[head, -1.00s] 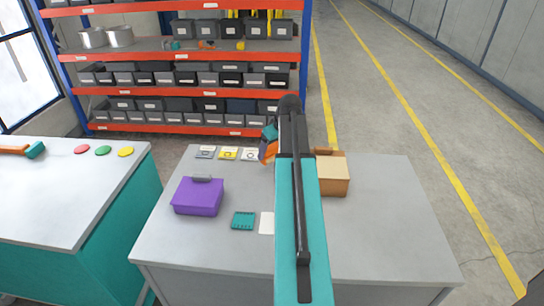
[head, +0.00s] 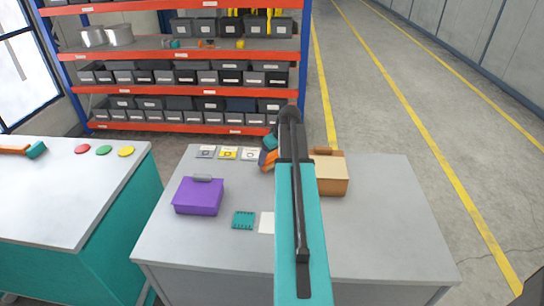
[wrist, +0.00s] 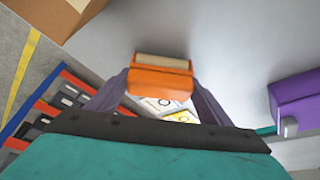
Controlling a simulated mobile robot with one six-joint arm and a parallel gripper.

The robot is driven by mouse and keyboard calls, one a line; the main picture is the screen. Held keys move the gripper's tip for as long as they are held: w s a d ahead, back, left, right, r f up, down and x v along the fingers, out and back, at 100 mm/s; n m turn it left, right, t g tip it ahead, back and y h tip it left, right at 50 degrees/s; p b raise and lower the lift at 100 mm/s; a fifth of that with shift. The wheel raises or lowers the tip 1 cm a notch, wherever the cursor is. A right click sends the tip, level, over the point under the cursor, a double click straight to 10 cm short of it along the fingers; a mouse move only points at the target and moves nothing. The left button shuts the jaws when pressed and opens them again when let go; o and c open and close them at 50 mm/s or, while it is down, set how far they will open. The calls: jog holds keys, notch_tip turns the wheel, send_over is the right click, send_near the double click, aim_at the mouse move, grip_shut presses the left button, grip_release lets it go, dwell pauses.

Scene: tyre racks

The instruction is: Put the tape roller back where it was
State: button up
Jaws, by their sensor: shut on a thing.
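The tape roller (wrist: 160,80) is an orange holder with a tan roll, held between the two dark fingers of my gripper (wrist: 161,72) in the wrist view. In the head view the tape roller (head: 267,160) shows in part at the left of my arm, over the back part of the grey table (head: 400,220); the arm hides the rest. My gripper is shut on it. I cannot tell whether it touches the tabletop. Three cards, a grey one (head: 205,152), a yellow one (head: 228,153) and a white one (head: 250,155), lie just left of it.
A purple box (head: 198,197), a teal plate (head: 243,220) and a white card (head: 266,223) are on the table's left. A cardboard box (head: 332,176) stands close right of my arm. The table's right side is clear. An orange shelf rack (head: 190,90) stands behind.

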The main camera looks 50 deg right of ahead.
jog(key=o, duration=1)
jog(key=shift+f, duration=0.1)
jog(key=shift+c, duration=0.2)
jog(key=shift+r, duration=0.2)
jog(key=b+v, duration=0.2)
jog(key=v, duration=0.9)
jog(key=shift+s+r, duration=0.15)
jog(key=shift+r, duration=0.25)
